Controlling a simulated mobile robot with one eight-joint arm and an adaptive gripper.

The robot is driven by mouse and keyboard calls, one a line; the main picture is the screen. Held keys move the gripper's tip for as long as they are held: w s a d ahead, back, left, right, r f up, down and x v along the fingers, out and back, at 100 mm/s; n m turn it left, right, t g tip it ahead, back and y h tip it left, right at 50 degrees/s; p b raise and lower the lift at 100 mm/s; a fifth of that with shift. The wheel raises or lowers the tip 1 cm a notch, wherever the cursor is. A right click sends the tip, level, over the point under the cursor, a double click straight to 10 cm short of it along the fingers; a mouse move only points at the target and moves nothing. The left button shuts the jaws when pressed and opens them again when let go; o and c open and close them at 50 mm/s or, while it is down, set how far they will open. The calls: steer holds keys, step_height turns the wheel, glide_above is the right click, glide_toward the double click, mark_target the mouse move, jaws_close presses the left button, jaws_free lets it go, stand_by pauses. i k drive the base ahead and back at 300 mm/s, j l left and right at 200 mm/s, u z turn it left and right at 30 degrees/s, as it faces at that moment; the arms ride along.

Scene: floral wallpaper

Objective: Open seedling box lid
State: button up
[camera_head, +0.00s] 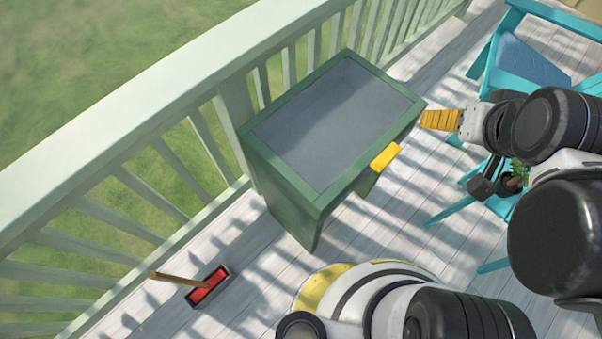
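The seedling box (283,203) is a green box on legs, standing against the pale green railing. Its lid (335,118) is a flat greyish panel in a green frame and looks shut, lying level on top. A yellow handle (385,157) sticks out from the front right edge of the box. My gripper (432,119) has yellow ribbed fingers and is just right of the box's far right corner, up and right of the handle. It appears apart from the handle, with nothing visible in it. The fingers overlap from this angle, so their opening is unclear.
The railing (140,95) runs along the left and behind the box. A teal chair (490,75) stands at the right, with a small potted plant (518,173) near it.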

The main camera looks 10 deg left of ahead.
mark_target(385, 150)
steer(key=j+u, duration=0.1)
steer(key=u, duration=0.3)
steer(key=k+j+z, duration=0.1)
steer(key=j, duration=0.3)
steer(key=k+j+z, duration=0.15)
steer(key=k+j, duration=0.15)
steer(key=k+j+z, duration=0.1)
steer(key=k+j, duration=0.15)
steer(key=j, duration=0.15)
